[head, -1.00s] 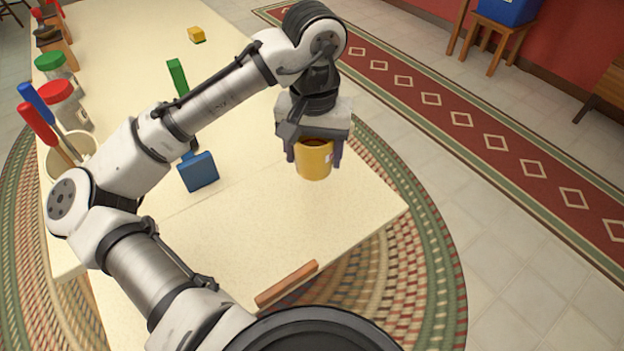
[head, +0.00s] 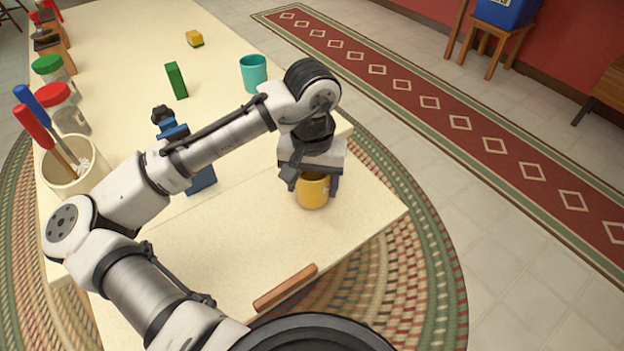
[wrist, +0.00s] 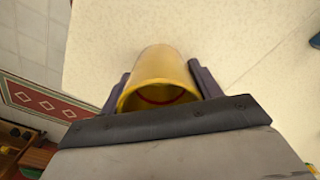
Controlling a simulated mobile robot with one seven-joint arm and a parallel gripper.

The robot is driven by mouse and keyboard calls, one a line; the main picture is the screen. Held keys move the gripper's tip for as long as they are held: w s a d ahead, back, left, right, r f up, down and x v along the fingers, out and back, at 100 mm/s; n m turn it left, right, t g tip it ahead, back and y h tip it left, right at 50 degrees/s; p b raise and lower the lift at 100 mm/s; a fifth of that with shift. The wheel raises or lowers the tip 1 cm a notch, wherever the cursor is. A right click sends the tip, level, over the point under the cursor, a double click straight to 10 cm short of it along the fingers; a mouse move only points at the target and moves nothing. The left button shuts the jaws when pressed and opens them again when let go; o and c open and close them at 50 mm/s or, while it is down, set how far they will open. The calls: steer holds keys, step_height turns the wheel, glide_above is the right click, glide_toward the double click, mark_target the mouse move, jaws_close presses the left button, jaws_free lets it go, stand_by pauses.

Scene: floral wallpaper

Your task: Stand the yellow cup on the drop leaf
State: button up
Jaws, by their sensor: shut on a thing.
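The yellow cup (head: 312,192) is upright between the fingers of my gripper (head: 315,187), which is shut on it. The cup is over the drop leaf (head: 235,240), the near section of the cream table past the seam, toward its right side. I cannot tell whether its base touches the leaf. In the wrist view the yellow cup (wrist: 160,66) sits between the two dark fingers of my gripper (wrist: 160,82), with pale tabletop beyond it. My gripper hides the cup's top in the head view.
A brown wooden bar (head: 285,287) lies along the leaf's near edge. A blue object (head: 201,180) is partly behind my arm. A utensil crock (head: 72,180) is left. The leaf's middle is clear.

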steer(key=shift+f, duration=0.35)
steer(key=o, duration=1.1)
steer(key=shift+c, duration=0.2)
step_height(320, 180, up, 13)
steer(key=p, duration=0.1)
